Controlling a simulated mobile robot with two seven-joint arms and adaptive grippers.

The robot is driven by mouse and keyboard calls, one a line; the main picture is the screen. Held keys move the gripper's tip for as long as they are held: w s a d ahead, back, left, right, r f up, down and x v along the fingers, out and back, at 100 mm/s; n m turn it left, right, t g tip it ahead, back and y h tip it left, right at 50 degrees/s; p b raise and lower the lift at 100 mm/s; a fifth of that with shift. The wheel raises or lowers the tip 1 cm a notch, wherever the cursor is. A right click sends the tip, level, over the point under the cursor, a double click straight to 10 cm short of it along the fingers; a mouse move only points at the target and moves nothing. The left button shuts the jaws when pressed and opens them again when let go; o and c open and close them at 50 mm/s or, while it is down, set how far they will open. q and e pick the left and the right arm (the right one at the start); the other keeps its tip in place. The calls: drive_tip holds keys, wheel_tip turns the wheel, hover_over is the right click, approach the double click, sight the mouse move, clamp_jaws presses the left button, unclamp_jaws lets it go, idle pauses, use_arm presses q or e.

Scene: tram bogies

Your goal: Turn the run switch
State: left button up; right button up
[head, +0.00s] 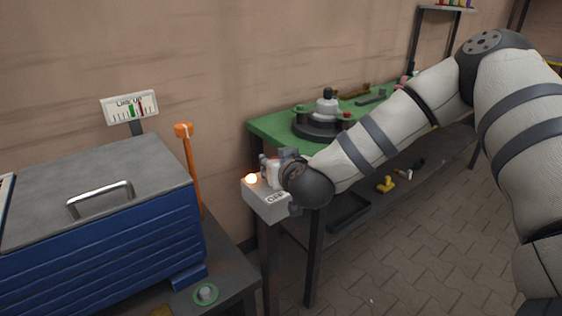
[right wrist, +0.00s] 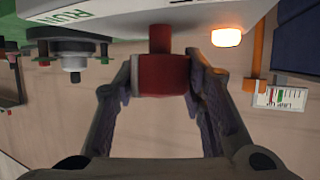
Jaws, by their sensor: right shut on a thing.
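The run switch is a red knob (right wrist: 163,76) on a short red shaft under the pale switch box (right wrist: 150,18) in the right wrist view, which looks upside down. My right gripper (right wrist: 162,66) is shut on the knob, one finger on each side. A green RUN label (right wrist: 70,14) shows on the box. In the head view the grey switch box (head: 262,203) has an OFF label (head: 275,197) and a glowing orange lamp (head: 251,178). There my right gripper (head: 275,170) is at the box, and my wrist hides most of the knob. My left gripper is not in view.
A green bench (head: 270,128) holding a dark round fixture (head: 318,128) runs behind my right arm. Paved floor is open at lower right.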

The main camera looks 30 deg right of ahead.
drive_tip(key=shift+a+r+m+h, duration=0.1)
drive_tip(key=shift+r+m+h, duration=0.1)
drive_tip(key=shift+m+h, duration=0.3)
drive_tip(key=shift+f+m+g+h, duration=0.15)
drive_tip(key=shift+m+g+h, duration=0.55)
drive_tip(key=shift+m+h, duration=0.25)
drive_tip(key=m+g+h, duration=0.2)
drive_tip(key=m+h, duration=0.1)
drive_tip(key=shift+f+m+g+h, duration=0.15)
drive_tip(key=shift+m+g+h, duration=0.1)
drive_tip(key=shift+m+g, duration=0.15)
drive_tip(key=m+g+h+b, duration=0.1)
drive_tip(key=m+g, duration=0.2)
drive_tip(key=shift+f+h, duration=0.2)
drive_tip(key=shift+h, duration=0.2)
drive_tip(key=shift+r+m+g+h+b, duration=0.1)
drive_tip(key=shift+m+g+h+b, duration=0.45)
drive_tip(key=shift+m+g, duration=0.75)
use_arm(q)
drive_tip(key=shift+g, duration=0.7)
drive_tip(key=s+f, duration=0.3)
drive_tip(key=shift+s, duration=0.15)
use_arm(e)
drive_tip(key=shift+r+m+g, duration=0.1)
drive_tip(key=shift+m+g, duration=0.15)
drive_tip(key=shift+g, duration=0.35)
